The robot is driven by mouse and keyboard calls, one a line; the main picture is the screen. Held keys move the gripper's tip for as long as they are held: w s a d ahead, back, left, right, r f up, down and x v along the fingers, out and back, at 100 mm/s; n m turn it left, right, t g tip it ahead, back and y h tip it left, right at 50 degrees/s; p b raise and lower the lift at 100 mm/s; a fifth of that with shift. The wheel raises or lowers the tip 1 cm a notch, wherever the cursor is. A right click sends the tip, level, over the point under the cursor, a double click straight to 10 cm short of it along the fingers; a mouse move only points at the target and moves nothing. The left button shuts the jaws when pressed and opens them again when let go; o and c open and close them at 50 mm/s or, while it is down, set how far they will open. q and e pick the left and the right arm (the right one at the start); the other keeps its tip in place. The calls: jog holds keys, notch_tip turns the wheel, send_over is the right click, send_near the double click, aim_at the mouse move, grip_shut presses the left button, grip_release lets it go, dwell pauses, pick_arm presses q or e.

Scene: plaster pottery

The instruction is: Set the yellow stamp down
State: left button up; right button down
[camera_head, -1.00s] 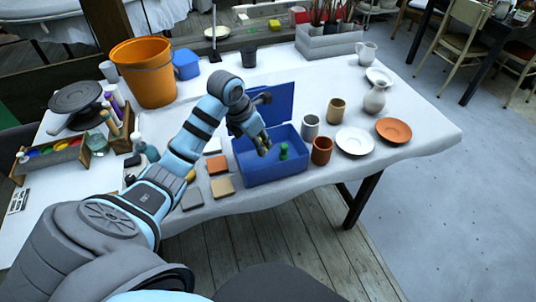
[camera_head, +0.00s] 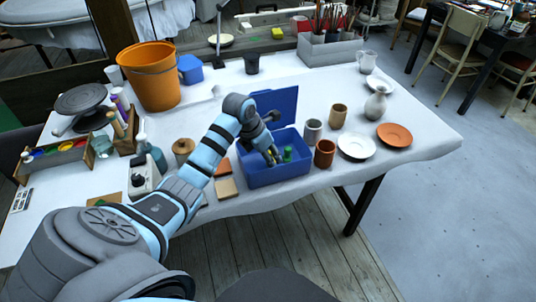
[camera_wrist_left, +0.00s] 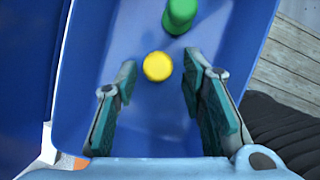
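The yellow stamp (camera_wrist_left: 158,66) stands inside the blue box (camera_wrist_left: 85,45), seen from above in the left wrist view. My left gripper (camera_wrist_left: 160,75) is open around it, with a gap between the stamp and each finger. In the head view my left gripper (camera_head: 271,160) reaches down into the box (camera_head: 280,176), and its fingers mostly hide the stamp. A green stamp (camera_wrist_left: 181,13) stands in the box just beyond the yellow one; it also shows in the head view (camera_head: 287,154). My right gripper is not in view.
The box's open lid (camera_head: 278,105) stands up behind my gripper. A brown cup (camera_head: 324,154), a grey cup (camera_head: 312,131) and a white plate (camera_head: 357,146) are right of the box. Tiles (camera_head: 226,188) lie left of it.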

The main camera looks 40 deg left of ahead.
pick_arm(q)
jog(key=p+v, duration=0.1)
jog(key=v, duration=1.1)
jog(key=shift+p, duration=0.4)
